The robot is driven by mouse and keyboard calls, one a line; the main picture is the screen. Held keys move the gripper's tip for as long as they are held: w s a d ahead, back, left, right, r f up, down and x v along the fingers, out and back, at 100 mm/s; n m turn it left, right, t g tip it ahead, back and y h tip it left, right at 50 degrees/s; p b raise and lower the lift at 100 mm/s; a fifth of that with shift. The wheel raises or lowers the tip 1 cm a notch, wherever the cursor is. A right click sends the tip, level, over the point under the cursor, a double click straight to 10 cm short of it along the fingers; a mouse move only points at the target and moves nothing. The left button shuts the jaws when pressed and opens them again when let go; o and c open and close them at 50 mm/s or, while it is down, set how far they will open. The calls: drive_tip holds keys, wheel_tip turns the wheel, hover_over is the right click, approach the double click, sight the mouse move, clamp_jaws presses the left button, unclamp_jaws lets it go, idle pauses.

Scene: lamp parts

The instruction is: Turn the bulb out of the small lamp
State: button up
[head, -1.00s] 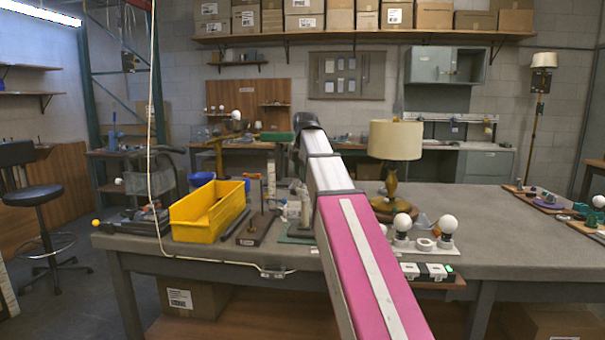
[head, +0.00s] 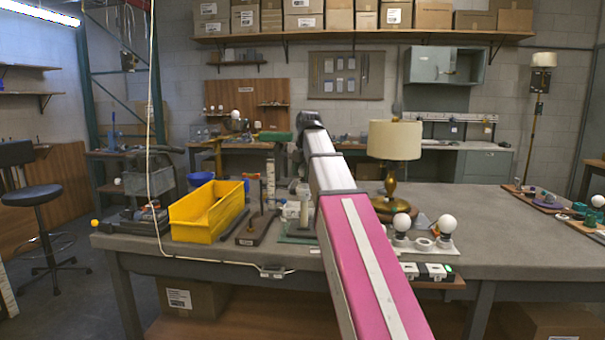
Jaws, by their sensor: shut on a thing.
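My arm reaches forward over the bench, and its dark wrist (head: 309,121) bends down behind the pale link. My gripper (head: 303,187) is small and partly covered by the arm. It points down over a small upright fixture with a dark green base (head: 296,238), which looks to be the small lamp. The jaws are shut at the top of this fixture; the bulb between them is hidden, and I cannot tell how far it sits in its socket.
A yellow bin (head: 207,212) stands left of the gripper. A shaded table lamp (head: 394,141) stands to the right.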

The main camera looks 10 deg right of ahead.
drive_tip(key=shift+r, duration=0.8)
drive_tip(key=shift+w+r+g, duration=0.1)
drive_tip(key=shift+w+g, duration=0.1)
drive_tip(key=shift+g, duration=0.1)
idle(1.1)
drive_tip(key=shift+r, duration=1.45)
drive_tip(key=shift+r, duration=2)
